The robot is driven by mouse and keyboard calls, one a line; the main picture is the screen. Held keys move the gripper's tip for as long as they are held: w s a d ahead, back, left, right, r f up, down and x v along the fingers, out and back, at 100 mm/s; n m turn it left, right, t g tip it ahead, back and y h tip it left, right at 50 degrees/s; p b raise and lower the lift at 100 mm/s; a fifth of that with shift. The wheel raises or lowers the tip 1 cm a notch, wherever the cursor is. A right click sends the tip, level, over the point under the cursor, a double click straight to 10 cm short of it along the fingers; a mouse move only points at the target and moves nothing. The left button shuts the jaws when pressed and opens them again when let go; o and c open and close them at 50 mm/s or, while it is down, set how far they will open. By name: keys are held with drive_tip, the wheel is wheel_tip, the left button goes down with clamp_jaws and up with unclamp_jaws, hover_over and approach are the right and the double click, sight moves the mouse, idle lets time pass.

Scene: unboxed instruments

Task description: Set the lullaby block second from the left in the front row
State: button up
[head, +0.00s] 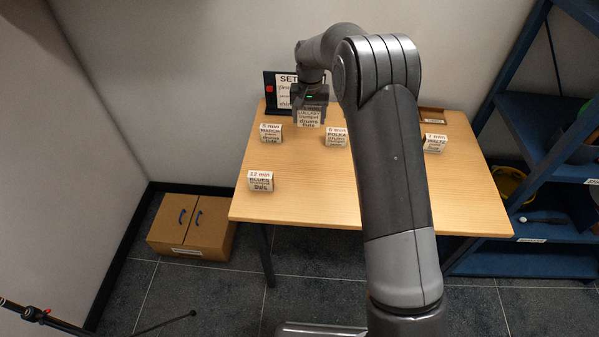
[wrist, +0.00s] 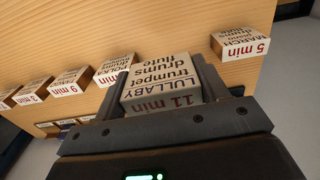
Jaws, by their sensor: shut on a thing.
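My gripper (head: 310,102) is over the back left of the table. It is shut on the lullaby block (head: 309,118), which reads "LULLABY, trumpet, drums, flute". In the wrist view the block (wrist: 160,92), marked "11 min", sits between the two fingers. Whether it touches the table is unclear. A row of blocks includes the march block (head: 271,133) and the polka block (head: 336,137), with the waltz block (head: 434,144) at the right. The blues block (head: 260,182) stands alone nearer me at the left. My arm hides the table between polka and waltz.
A dark-framed sign (head: 284,92) stands at the table's back edge, partly behind my gripper. A small brown tray (head: 433,116) is at the back right. The wooden table (head: 310,190) is clear right of the blues block. A blue shelf (head: 545,120) stands at the right.

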drive_tip(key=s+d, duration=0.5)
drive_tip(key=s, duration=0.5)
drive_tip(key=s+d, duration=0.4)
drive_tip(key=s, duration=0.5)
drive_tip(key=a+f, duration=0.2)
drive_tip(key=a, duration=0.1)
drive_tip(key=a+f, duration=0.2)
drive_tip(key=a, duration=0.2)
drive_tip(key=a+f, duration=0.2)
drive_tip(key=a, duration=0.1)
drive_tip(key=shift+w+a+f, duration=0.2)
drive_tip(key=shift+w+a, duration=0.15)
drive_tip(key=shift+a, duration=0.05)
drive_tip(key=shift+f, duration=2)
drive_tip(key=shift+f, duration=0.1)
drive_tip(key=o, duration=1)
